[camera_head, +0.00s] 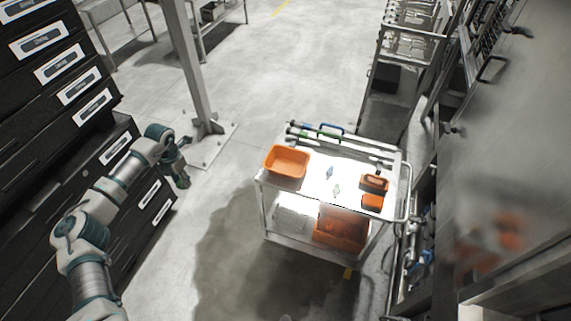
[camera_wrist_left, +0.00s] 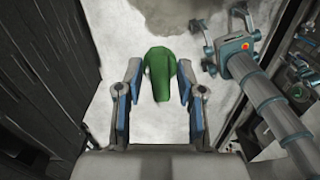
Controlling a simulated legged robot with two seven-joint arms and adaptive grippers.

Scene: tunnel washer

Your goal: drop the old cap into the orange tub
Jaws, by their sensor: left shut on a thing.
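My left gripper (camera_head: 182,176) is at the left in the head view, beside the black drawer cabinet and apart from the cart. In the left wrist view my left gripper (camera_wrist_left: 158,82) is shut on a green, rounded piece (camera_wrist_left: 157,72), which I take to be the old cap. The cap can hardly be made out in the head view. The orange tub (camera_head: 286,162) stands open on the left end of the cart's top, to the right of my left gripper with a gap of floor between.
The white cart (camera_head: 315,196) also bears small orange containers (camera_head: 374,183) at its right end and rods along its back. A larger orange bin (camera_head: 340,230) sits on its lower shelf. A metal post (camera_head: 190,70) stands behind my left gripper. Black drawers (camera_head: 60,110) fill the left side.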

